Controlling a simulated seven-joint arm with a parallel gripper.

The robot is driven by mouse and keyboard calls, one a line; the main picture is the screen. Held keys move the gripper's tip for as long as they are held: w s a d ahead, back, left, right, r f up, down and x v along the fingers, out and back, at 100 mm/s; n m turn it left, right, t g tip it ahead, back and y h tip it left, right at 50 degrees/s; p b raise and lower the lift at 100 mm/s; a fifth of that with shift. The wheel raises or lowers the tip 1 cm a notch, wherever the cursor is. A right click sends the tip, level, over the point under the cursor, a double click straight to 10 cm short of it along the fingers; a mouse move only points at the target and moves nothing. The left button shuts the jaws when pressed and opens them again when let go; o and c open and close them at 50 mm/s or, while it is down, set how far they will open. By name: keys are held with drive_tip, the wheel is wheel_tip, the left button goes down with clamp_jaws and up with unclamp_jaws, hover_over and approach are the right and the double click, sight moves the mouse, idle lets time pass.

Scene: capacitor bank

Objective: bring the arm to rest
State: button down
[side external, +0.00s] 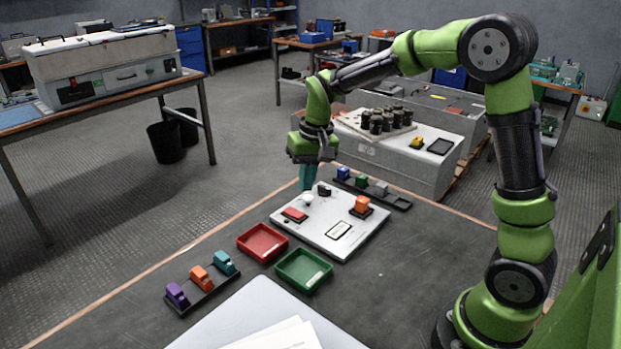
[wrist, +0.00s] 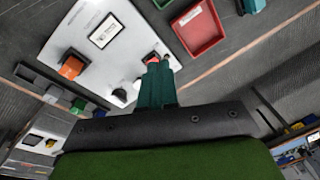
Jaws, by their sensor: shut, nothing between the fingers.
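My gripper (side external: 307,180) hangs, fingers down, above the far left edge of a white panel (side external: 325,212) in the side view. Its teal fingers are together and empty; they also show in the wrist view (wrist: 156,66). The panel carries an orange block (side external: 362,204) on a dark base, a red piece (side external: 295,214), a white knob (side external: 308,199), a small black block (side external: 324,190) and a framed label (side external: 339,230). In the wrist view the fingertips overlap the red piece; I cannot tell the height between them.
Behind the panel a dark rack holds blue (side external: 343,172), green (side external: 361,180) and grey (side external: 381,187) blocks. In front are a red tray (side external: 262,243), a green tray (side external: 303,270) and a rack with purple (side external: 177,294), orange (side external: 200,278) and teal (side external: 224,263) blocks.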

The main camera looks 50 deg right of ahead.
drive_tip(key=s+a+r+t, duration=0.1)
drive_tip(key=s+r+t, duration=0.1)
drive_tip(key=s, duration=0.4)
drive_tip(key=s+a+r+n+t, duration=0.1)
drive_tip(key=s+a+r, duration=0.1)
drive_tip(key=s+r, duration=0.2)
drive_tip(key=s+a+r+t+y, duration=0.1)
drive_tip(key=s+a+r+t, duration=0.1)
drive_tip(key=s, duration=0.7)
drive_tip(key=shift+s+a+r+t, duration=0.15)
drive_tip(key=shift+a+r+t, duration=0.15)
drive_tip(key=shift+r, duration=0.25)
